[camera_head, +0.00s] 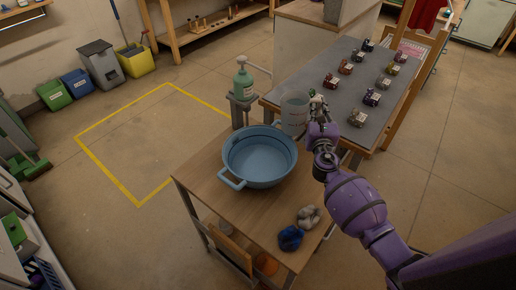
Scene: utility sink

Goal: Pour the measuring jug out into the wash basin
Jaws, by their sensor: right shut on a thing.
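The blue wash basin (259,159) stands on the wooden table (243,211), with a handle at its front left. It looks empty from here. The grey, see-through measuring jug (294,109) is just beyond the basin's back right rim, about upright. My right gripper (314,110) is at the jug's right side, shut on it. I cannot tell what the jug holds. My right arm reaches in from the lower right. My left gripper is not in view.
A green pump bottle (243,82) stands on a post behind the basin. A grey table (342,83) with several small items is behind the jug. A blue cloth (290,238) and a grey cloth (309,217) lie at the wooden table's front right.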

